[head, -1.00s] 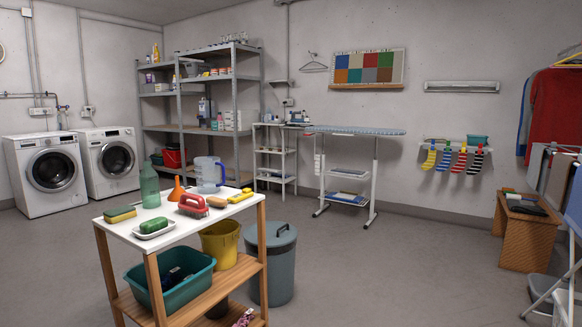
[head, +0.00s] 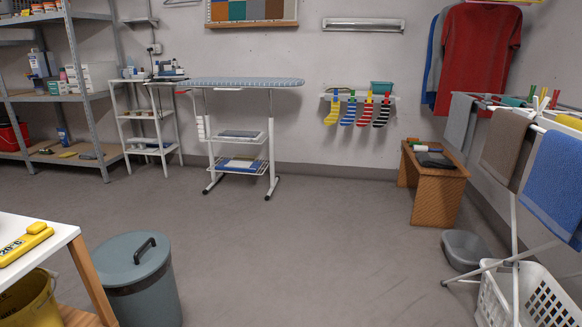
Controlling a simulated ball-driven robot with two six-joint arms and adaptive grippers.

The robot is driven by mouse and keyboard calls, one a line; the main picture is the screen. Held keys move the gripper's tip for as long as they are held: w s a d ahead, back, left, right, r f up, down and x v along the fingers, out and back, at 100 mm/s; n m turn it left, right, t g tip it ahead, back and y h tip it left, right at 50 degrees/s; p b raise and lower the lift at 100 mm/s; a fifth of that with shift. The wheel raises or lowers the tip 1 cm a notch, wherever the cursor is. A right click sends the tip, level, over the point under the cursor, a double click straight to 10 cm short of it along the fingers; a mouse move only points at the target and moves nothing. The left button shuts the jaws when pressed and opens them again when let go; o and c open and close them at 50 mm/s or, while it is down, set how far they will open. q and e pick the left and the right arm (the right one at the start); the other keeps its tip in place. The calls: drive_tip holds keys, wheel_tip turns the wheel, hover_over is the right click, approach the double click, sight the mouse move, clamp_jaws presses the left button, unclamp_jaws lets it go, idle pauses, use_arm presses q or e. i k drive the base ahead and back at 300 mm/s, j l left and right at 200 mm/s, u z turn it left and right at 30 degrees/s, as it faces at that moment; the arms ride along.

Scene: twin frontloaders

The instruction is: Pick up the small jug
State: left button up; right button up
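No jug shows in the head view now. The white-topped table (head: 50,236) is cut off at the left edge, and only its right corner shows. A yellow object with dark markings (head: 24,243) lies on that corner. Neither of my grippers is in view.
A lidded grey bin (head: 140,275) stands right of the table, with a yellow bucket (head: 28,303) under the tabletop. An ironing board (head: 240,83) stands at the back wall. A wicker stool (head: 432,187), grey basin (head: 465,249), laundry basket (head: 530,300) and drying rack are right. The middle floor is clear.

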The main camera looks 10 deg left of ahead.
sight(125, 74)
drive_tip(key=i+l, duration=0.1)
drive_tip(key=i, duration=1.55)
drive_tip(key=i+l+u, duration=0.1)
drive_tip(key=i, duration=0.75)
drive_tip(key=i+j+u, duration=0.2)
drive_tip(key=i+u, duration=0.15)
drive_tip(key=i, duration=0.2)
drive_tip(key=i+u, duration=0.4)
drive_tip(key=i+l+u, duration=0.15)
drive_tip(key=i+u, duration=0.2)
drive_tip(key=i, duration=0.3)
drive_tip(key=i+l+u, duration=0.4)
drive_tip(key=i+j+u, duration=0.3)
drive_tip(key=i+u, duration=0.15)
drive_tip(key=i, duration=0.3)
drive_tip(key=i+u, duration=0.5)
drive_tip(key=i, duration=0.25)
drive_tip(key=i+l+u, duration=0.2)
drive_tip(key=i+u, duration=0.25)
drive_tip(key=i, duration=0.3)
drive_tip(key=i+z, duration=0.15)
drive_tip(key=i, duration=0.5)
drive_tip(key=i+j+z, duration=0.15)
drive_tip(key=i, duration=0.5)
drive_tip(key=i+j+z, duration=0.15)
drive_tip(key=i, duration=0.55)
drive_tip(key=l, duration=0.05)
